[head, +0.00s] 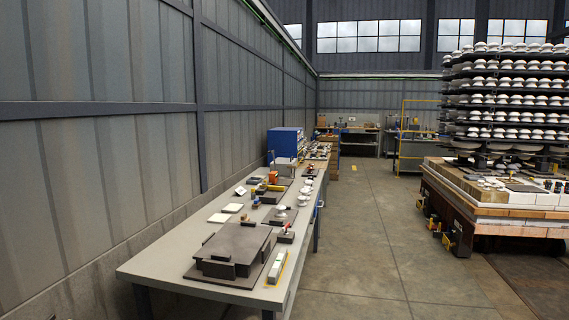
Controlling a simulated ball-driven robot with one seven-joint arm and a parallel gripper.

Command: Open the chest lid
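No object is clearly a lidded chest. A blue box-shaped cabinet (284,143) stands toward the far end of the long table, against the left wall; it may be the chest. It is small at this distance, and I cannot tell whether it has a lid or how one stands. My gripper and arm are not in this view.
A long grey table (160,262) runs along the left wall. A dark stacked-plate block (235,248) and several small parts lie on it. At right stand a laden pallet (495,212) and a rack of white insulators (508,95). The floor (370,240) between is clear.

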